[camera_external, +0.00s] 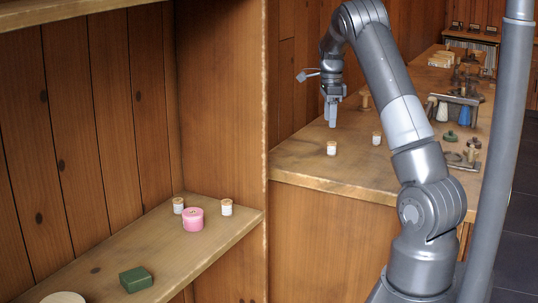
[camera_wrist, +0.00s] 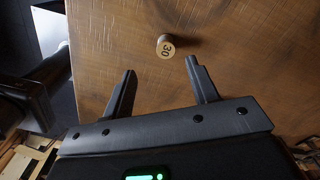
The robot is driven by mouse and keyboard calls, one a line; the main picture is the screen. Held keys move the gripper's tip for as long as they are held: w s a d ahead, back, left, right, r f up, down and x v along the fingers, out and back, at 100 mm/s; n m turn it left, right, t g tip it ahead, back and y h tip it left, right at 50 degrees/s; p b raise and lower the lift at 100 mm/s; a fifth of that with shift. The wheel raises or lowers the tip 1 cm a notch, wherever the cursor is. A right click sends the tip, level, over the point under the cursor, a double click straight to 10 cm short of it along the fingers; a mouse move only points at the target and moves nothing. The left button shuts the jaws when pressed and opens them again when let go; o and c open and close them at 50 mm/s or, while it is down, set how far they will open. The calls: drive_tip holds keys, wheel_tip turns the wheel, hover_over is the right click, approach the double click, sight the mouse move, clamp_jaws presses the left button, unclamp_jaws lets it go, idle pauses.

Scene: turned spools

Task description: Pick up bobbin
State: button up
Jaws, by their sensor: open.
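A small round bobbin (camera_wrist: 165,45) with a tan end marked 30 stands on the wooden surface in the wrist view. It lies just beyond my fingertips, between their lines and clear of both. My gripper (camera_wrist: 160,68) is open and empty. In the external view my gripper (camera_external: 331,124) points down over the worktop. A wooden spool-shaped piece (camera_external: 365,101) stands to its right. Two small white pieces with tan tops, one in front (camera_external: 331,148) and one at right (camera_external: 376,138), stand nearer the camera. I cannot tell which of these is marked 30.
A rack with white and blue cones (camera_external: 464,115) and a green piece (camera_external: 450,136) stand right on the worktop (camera_external: 300,170). The left shelf (camera_external: 110,262) holds a pink cylinder (camera_external: 193,220), a green block (camera_external: 135,280) and two small white pieces. An upright panel separates shelf and worktop.

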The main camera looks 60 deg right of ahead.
sight(332, 143)
wheel_tip(332, 143, down, 5)
drive_tip(key=shift+f, duration=0.1)
drive_tip(key=f, duration=0.3)
drive_tip(key=d+f, duration=0.1)
drive_tip(key=f, duration=0.1)
drive_tip(key=shift+s+d, duration=0.1)
drive_tip(key=shift+s, duration=0.15)
drive_tip(key=shift+c, duration=0.2)
drive_tip(key=c, duration=1)
drive_tip(key=shift+r, duration=0.1)
drive_tip(key=shift+r, duration=0.65)
wheel_tip(332, 143, up, 3)
drive_tip(key=shift+f, duration=0.15)
drive_tip(key=s+d+r, duration=0.2)
drive_tip(key=s+r, duration=0.5)
drive_tip(key=s, duration=0.4)
drive_tip(key=shift+s+d, duration=0.15)
drive_tip(key=shift+d, duration=0.05)
